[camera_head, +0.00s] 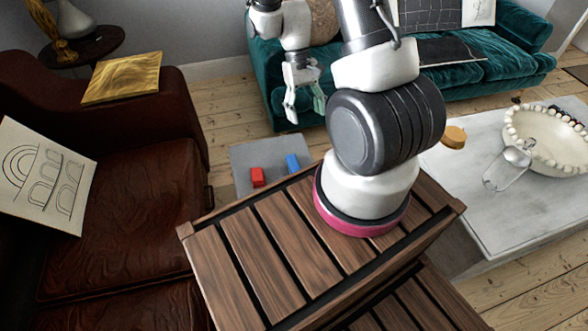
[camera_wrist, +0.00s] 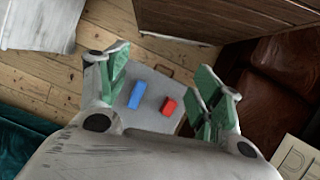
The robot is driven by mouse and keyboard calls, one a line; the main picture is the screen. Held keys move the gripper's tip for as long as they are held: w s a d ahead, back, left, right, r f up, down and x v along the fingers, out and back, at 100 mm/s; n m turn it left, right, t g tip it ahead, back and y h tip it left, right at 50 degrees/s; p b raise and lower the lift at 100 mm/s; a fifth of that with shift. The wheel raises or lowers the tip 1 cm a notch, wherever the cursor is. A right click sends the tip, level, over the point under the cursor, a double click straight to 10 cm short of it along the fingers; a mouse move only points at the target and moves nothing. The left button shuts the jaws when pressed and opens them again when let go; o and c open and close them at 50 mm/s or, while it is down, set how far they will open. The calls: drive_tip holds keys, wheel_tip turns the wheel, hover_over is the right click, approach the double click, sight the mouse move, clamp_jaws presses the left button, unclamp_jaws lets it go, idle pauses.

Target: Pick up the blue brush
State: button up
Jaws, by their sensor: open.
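A small blue block-like thing (camera_head: 292,163), the only blue item that fits the brush, lies on a low grey surface (camera_head: 270,147). Its bristles, if any, are too small to tell. It also shows in the wrist view (camera_wrist: 136,95), left of centre between my fingers. My gripper (camera_head: 305,107) is open and empty, with green pads on its fingers. It is above the grey surface and apart from the blue thing. In the wrist view my gripper (camera_wrist: 162,77) has its fingers spread wide on both sides.
A red block (camera_head: 257,177) lies left of the blue thing on the same surface. A brown leather armchair (camera_head: 125,190) stands to the left and a teal sofa (camera_head: 500,68) behind. A pale table (camera_head: 470,195) with a beaded bowl (camera_head: 560,169) is at right.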

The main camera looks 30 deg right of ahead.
wheel_tip(320, 180, down, 30)
drive_tip(key=d+m+t, duration=0.1)
drive_tip(key=m+t+h, duration=0.1)
drive_tip(key=t, duration=0.4)
hover_over(294, 164)
drive_tip(key=s+a, duration=0.1)
drive_tip(key=s, duration=0.1)
wheel_tip(294, 164, down, 3)
drive_tip(key=shift+w+r, duration=0.15)
drive_tip(key=shift+r, duration=0.05)
drive_tip(key=shift+w+f, duration=0.2)
drive_tip(key=shift+w, duration=0.05)
drive_tip(key=f, duration=0.4)
drive_tip(key=w+d+f, duration=0.1)
drive_tip(key=f, duration=0.2)
drive_tip(key=c, duration=1.2)
drive_tip(key=shift+c, duration=0.2)
wheel_tip(294, 164, up, 10)
